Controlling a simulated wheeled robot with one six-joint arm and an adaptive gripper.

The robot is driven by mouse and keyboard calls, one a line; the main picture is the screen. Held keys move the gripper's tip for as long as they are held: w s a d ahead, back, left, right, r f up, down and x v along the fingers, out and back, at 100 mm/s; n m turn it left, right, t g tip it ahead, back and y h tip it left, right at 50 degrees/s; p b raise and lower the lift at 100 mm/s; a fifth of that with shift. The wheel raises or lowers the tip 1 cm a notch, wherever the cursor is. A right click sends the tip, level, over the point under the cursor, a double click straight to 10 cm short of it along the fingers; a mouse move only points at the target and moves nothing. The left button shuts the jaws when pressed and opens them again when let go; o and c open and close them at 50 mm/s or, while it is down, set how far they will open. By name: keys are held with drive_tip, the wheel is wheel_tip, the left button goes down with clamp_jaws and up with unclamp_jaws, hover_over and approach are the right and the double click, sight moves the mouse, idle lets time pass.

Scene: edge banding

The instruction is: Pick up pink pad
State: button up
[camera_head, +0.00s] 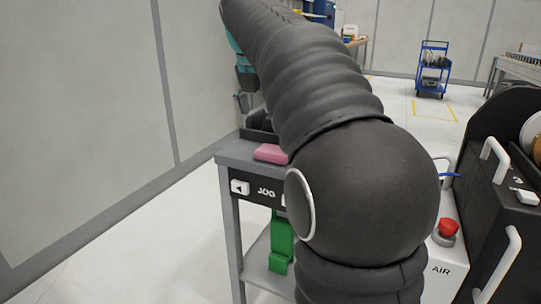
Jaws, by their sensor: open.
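The pink pad (270,153) lies flat on the grey top of a small table (232,152), near its front edge. My arm's dark ribbed sleeve hides the pad's right end. My gripper (243,101) is small in the view, beyond and above the pad and a little to its left. It is open and apart from the pad. Its fingers are partly hidden by the arm, and nothing shows between them.
A black tray (258,135) sits just behind the pad. A panel marked JOG (266,191) is on the table's front. A dark machine (495,190) with white handles and a red button (447,228) stand at right. A wall is at left.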

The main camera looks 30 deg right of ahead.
sight(269, 153)
drive_tip(key=b+x, duration=0.2)
drive_tip(key=x, duration=1)
drive_tip(key=shift+f, duration=0.1)
drive_tip(key=c, duration=0.6)
